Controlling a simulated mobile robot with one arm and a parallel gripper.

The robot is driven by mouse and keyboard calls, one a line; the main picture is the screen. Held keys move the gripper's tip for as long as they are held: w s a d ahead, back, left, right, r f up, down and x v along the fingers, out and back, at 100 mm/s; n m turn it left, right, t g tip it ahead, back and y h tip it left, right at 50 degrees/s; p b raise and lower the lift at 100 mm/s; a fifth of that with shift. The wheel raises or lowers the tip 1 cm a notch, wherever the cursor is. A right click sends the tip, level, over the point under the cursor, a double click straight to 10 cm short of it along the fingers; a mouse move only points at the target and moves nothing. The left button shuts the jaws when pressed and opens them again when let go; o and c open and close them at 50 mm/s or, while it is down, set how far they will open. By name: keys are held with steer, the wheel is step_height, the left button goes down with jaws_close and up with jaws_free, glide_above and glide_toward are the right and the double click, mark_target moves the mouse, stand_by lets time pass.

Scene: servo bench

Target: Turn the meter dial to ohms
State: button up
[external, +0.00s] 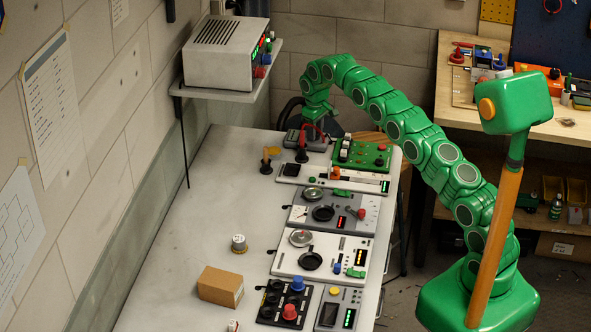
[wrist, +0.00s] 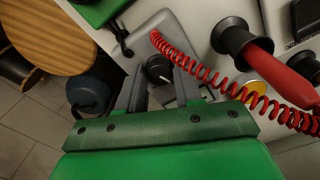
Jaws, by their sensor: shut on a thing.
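The meter (wrist: 163,26) is a grey box, seen in the wrist view; in the external view a grey unit (external: 293,136) at the far end of the bench appears to be it. The meter's dial (wrist: 158,68) is a round black knob. My gripper (wrist: 161,72) has one finger on each side of the dial and is shut on it. The dial's pointer and markings are too small and partly covered, so I cannot tell its setting. In the external view my green arm arches over to the far end of the bench, and its fingers are hard to make out.
A coiled red cord (wrist: 205,72) runs close past my right finger. A black cup holding a red handle (wrist: 277,63) stands to the right. In the external view, a green board (external: 376,149) lies beside the meter. The bench's left side is mostly clear.

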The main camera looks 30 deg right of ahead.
steer(key=m, duration=0.5)
steer(key=shift+a+m, duration=0.1)
steer(key=shift+m, duration=0.2)
steer(key=m, duration=0.5)
steer(key=shift+m, duration=0.3)
steer(key=o, duration=1)
steer(key=shift+o, duration=0.2)
steer(key=shift+r, duration=0.15)
steer(key=shift+r, duration=3.75)
